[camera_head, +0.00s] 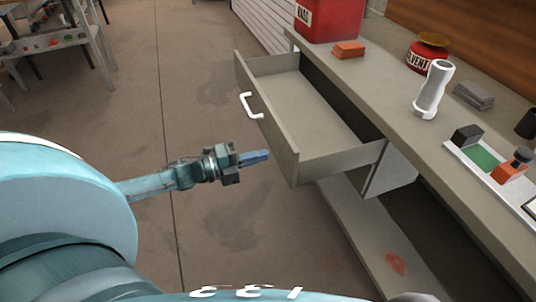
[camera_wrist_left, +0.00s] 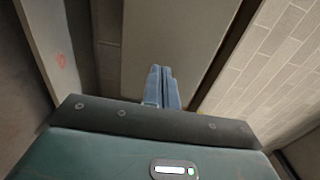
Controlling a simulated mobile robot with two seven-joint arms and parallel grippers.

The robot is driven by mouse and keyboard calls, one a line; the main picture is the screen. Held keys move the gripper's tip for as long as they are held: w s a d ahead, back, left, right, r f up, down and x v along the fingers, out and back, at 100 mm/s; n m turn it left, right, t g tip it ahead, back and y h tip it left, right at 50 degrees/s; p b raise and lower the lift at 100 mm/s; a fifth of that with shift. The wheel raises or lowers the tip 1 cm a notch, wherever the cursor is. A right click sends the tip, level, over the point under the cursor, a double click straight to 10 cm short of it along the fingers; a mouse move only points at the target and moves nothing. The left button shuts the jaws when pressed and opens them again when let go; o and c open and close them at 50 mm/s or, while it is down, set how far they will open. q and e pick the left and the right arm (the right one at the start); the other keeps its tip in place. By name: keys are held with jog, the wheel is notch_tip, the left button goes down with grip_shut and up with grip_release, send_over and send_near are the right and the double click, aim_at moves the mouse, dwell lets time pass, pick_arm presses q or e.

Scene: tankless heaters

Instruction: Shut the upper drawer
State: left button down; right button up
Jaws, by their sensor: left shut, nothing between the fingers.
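The upper drawer (camera_head: 318,164) is a grey, empty drawer pulled well out of the workbench in the head view. Its front panel carries a white handle (camera_head: 251,106) facing left. My left gripper (camera_head: 262,156) is shut and empty. In the head view it shows to the left of the drawer's near front corner, apart from the handle. In the left wrist view the blue fingers (camera_wrist_left: 162,88) are together with a grey panel beyond them. I cannot tell whether that panel is the drawer. My right gripper is not in view.
The workbench top (camera_head: 385,95) holds a red can (camera_head: 328,22), an orange block (camera_head: 349,49), a solvent tin (camera_head: 424,56) and a white pipe piece (camera_head: 433,90). A lower shelf (camera_head: 375,240) lies below the drawer. Open floor (camera_head: 205,70) extends left of the bench.

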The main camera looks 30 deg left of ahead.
pick_arm(q)
jog(key=x, duration=0.2)
jog(key=shift+w+d, duration=0.2)
jog(key=shift+w, duration=0.1)
jog(key=shift+d, duration=0.1)
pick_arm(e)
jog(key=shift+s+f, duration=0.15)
